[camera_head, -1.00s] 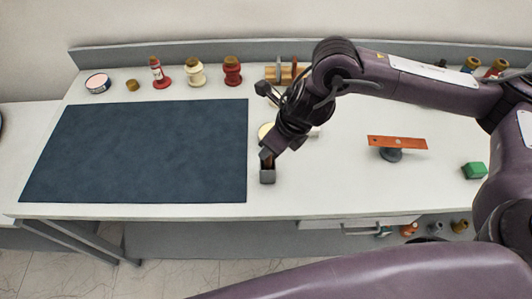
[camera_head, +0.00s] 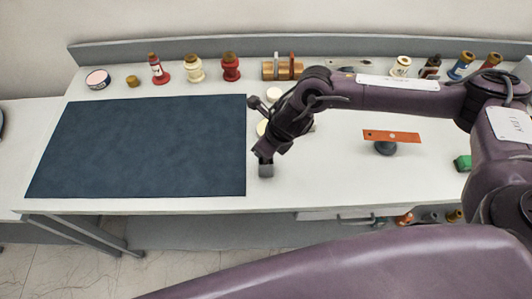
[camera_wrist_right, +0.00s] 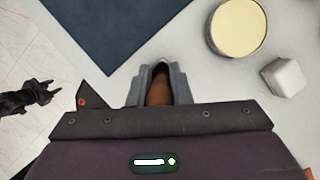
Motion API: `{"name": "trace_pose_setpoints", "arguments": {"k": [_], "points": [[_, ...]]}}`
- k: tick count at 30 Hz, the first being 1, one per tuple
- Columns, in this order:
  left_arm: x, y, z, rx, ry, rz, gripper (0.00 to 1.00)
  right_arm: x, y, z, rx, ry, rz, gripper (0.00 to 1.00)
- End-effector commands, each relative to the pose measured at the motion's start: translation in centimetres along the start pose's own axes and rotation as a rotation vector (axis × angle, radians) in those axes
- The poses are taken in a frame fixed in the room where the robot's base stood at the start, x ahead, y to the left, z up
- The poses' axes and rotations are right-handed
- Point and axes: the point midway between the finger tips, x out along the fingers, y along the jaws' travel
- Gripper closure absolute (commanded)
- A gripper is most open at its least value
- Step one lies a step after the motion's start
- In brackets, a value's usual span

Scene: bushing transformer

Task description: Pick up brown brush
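My right gripper (camera_head: 266,171) is over the white table, just right of the dark blue mat's front right part. In the right wrist view, its grey fingers (camera_wrist_right: 156,88) are close on both sides of a brown piece, which looks like the brown brush (camera_wrist_right: 158,92). Most of the brush is hidden by the fingers and gripper body. A dark forked shape at the left of the wrist view, over the floor, looks like my left gripper (camera_wrist_right: 42,93), with its fingers apart and empty. The left gripper does not show in the head view.
The dark blue mat (camera_head: 140,148) covers the table's left part. Spools and small containers line the back, including a red one (camera_head: 231,68). An orange bar on a dark base (camera_head: 391,136) and a green block (camera_head: 463,163) stand at right.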

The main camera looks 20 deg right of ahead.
Motion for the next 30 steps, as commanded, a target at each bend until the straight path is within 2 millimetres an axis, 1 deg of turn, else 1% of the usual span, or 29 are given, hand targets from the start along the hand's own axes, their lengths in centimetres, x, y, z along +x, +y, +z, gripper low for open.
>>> {"name": "trace_pose_setpoints", "arguments": {"k": [1,3,13,17,20,23,26,30], "points": [[0.0,0.0,0.1,0.0,-0.001,0.0,0.64,0.0,0.0,0.0,0.0,0.0,0.0,0.9],[0.0,0.0,0.2,0.0,-0.003,0.0,0.64,0.0,0.0,0.0,0.0,0.0,0.0,1.0],[0.1,0.0,0.3,-0.001,-0.004,0.0,0.64,-0.1,0.0,0.1,0.0,-0.001,0.0,1.0],[0.3,0.0,0.3,-0.001,-0.005,0.0,0.64,-0.8,0.0,0.4,0.0,-0.003,0.001,1.0],[0.6,0.0,0.4,-0.001,-0.005,0.0,0.64,-1.8,0.0,0.9,-0.001,-0.004,0.0,1.0],[1.1,0.0,0.5,-0.002,-0.005,0.0,0.64,-3.4,0.0,1.6,-0.003,-0.006,0.0,1.0],[1.7,0.0,0.5,-0.002,-0.005,0.0,0.64,-5.5,0.0,2.4,-0.003,-0.008,-0.002,1.0],[2.8,0.0,0.6,-0.002,-0.005,0.0,0.64,-9.1,0.0,4.0,-0.005,-0.01,-0.002,1.0]]}}
